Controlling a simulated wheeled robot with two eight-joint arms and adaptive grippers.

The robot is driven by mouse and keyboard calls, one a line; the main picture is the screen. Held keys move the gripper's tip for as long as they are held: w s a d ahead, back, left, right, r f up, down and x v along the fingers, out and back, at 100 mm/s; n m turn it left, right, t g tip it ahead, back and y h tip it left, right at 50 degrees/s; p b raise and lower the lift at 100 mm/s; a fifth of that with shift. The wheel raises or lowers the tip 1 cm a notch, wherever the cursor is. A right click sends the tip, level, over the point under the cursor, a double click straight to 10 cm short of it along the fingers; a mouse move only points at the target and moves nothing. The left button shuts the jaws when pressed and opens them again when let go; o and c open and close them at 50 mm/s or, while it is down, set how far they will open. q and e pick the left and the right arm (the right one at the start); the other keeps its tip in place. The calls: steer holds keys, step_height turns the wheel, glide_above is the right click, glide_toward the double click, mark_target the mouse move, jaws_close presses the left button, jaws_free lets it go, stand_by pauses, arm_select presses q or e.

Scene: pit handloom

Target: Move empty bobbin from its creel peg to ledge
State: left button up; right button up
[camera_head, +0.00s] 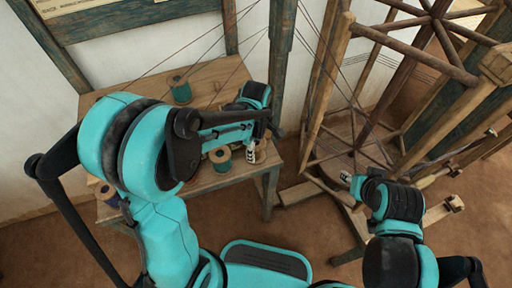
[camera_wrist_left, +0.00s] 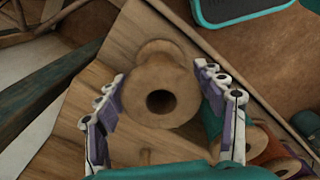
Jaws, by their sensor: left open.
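In the left wrist view a bare wooden bobbin (camera_wrist_left: 160,72) stands end-on to the camera, its round top flange and dark centre hole showing. My left gripper (camera_wrist_left: 165,105) is open, with one finger on each side of the bobbin; I cannot tell whether they touch it. Below it is a wooden bench top (camera_wrist_left: 75,115), which also shows in the head view (camera_head: 215,77). In the head view my left gripper (camera_head: 257,150) is over the bench's right end and hides most of the bobbin. My right gripper (camera_head: 347,179) is small there, its opening unclear.
Teal-thread bobbins stand on the bench, one at the back (camera_head: 180,90) and one beside my left gripper (camera_head: 221,159). An orange one (camera_wrist_left: 268,145) shows in the wrist view. The wooden reel frame (camera_head: 440,125) stands right.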

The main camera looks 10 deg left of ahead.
arm_select(q)
step_height(320, 180, up, 10)
steer(key=p, duration=0.4)
steer(key=s+a+r+m+t, duration=0.3)
steer(key=s+m, duration=0.2)
steer(key=m, duration=0.3)
steer(key=s+a+r+m+t, duration=0.3)
steer(key=s+m, duration=0.3)
steer(key=m, duration=0.2)
steer(key=shift+r+m+t, duration=0.2)
steer(key=shift+m+t, duration=0.2)
steer(key=shift+t, duration=0.2)
